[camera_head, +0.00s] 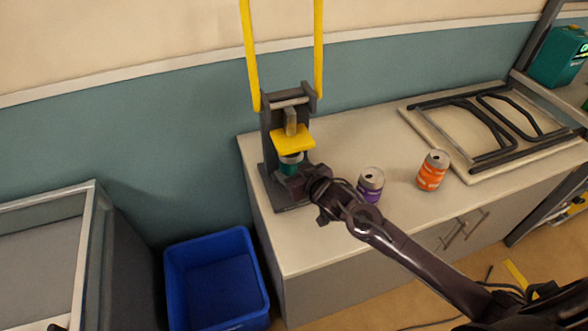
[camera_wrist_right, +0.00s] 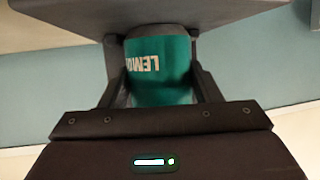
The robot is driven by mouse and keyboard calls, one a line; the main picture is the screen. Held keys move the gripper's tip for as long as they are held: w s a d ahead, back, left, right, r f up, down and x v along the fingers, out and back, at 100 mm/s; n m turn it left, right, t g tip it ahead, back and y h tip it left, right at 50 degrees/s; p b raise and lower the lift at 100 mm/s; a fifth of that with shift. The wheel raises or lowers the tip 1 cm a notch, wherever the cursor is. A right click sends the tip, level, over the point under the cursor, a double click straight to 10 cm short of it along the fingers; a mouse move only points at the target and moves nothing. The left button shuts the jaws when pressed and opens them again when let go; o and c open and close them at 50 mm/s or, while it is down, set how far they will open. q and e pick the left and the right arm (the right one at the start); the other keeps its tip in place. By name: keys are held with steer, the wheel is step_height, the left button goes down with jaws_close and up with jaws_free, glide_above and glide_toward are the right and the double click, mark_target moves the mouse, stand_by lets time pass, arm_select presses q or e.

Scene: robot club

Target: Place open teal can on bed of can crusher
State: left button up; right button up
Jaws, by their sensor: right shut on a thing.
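The teal can (camera_head: 288,168) is in the can crusher, under its yellow press plate, and looks upright. Its silver top shows in the head view; its lower part is partly hidden. The can crusher (camera_head: 274,130) stands at the left end of the counter with its dark bed at the bottom. My right gripper (camera_head: 306,182) reaches in from the right and is shut on the teal can. In the right wrist view the teal can (camera_wrist_right: 160,65) sits between both fingers, its lettering upside down. I cannot tell whether the can touches the bed. My left gripper is not in view.
A purple can (camera_head: 370,185) and an orange can (camera_head: 432,171) stand on the counter (camera_head: 330,235), right of the crusher. A folded table (camera_head: 495,125) lies at the back right. A blue bin (camera_head: 215,275) stands on the floor left of the counter. The crusher's yellow handles (camera_head: 319,45) point up.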

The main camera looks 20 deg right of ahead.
steer(key=shift+s, duration=0.1)
steer(key=o, duration=1)
steer(key=v, duration=1.2)
